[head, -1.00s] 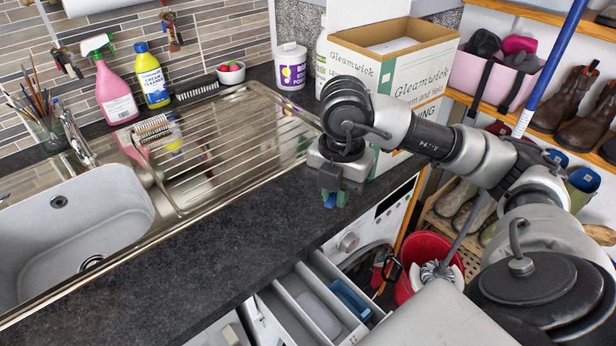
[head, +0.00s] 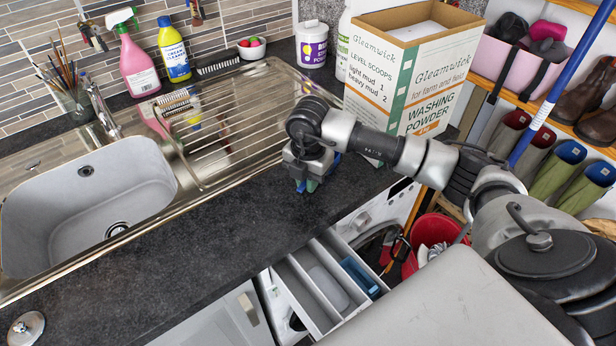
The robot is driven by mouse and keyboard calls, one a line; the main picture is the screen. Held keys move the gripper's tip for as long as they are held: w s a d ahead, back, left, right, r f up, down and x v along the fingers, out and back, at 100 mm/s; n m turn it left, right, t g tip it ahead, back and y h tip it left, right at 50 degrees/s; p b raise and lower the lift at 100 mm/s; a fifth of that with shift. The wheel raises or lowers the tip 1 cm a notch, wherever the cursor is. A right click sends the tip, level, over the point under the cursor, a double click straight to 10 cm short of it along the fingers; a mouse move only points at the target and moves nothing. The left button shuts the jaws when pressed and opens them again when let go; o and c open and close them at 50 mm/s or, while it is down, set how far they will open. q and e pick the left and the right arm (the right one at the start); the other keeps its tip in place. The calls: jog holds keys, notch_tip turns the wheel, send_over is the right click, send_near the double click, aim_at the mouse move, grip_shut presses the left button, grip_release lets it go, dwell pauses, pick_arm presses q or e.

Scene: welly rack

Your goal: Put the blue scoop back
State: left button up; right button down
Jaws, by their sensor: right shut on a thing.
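My right gripper (head: 306,184) is above the dark worktop in front of the washing powder box, pointing down. It is shut on the blue scoop (head: 300,186). Only small blue parts of the scoop show at the fingertips; the rest is hidden behind the gripper and wrist. The tall Gleamwick washing powder box (head: 434,92) stands upright on the worktop behind my right arm, its top open. Its inside shows pale, but I cannot tell how full it is. My left gripper is not in view.
The washing machine drawer (head: 322,318) is pulled out below the worktop edge, with a blue insert (head: 360,276). A white tub (head: 312,44) stands left of the box. The sink (head: 90,215) is at left. A red bucket (head: 412,262) and boots stand right.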

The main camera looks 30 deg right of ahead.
jog(key=shift+f, duration=0.2)
jog(key=c, duration=1.1)
grip_release()
jog(key=shift+c, duration=0.2)
jog(key=shift+r, duration=0.3)
notch_tip(320, 180, up, 12)
jog(key=b, duration=0.2)
jog(key=shift+f, duration=0.15)
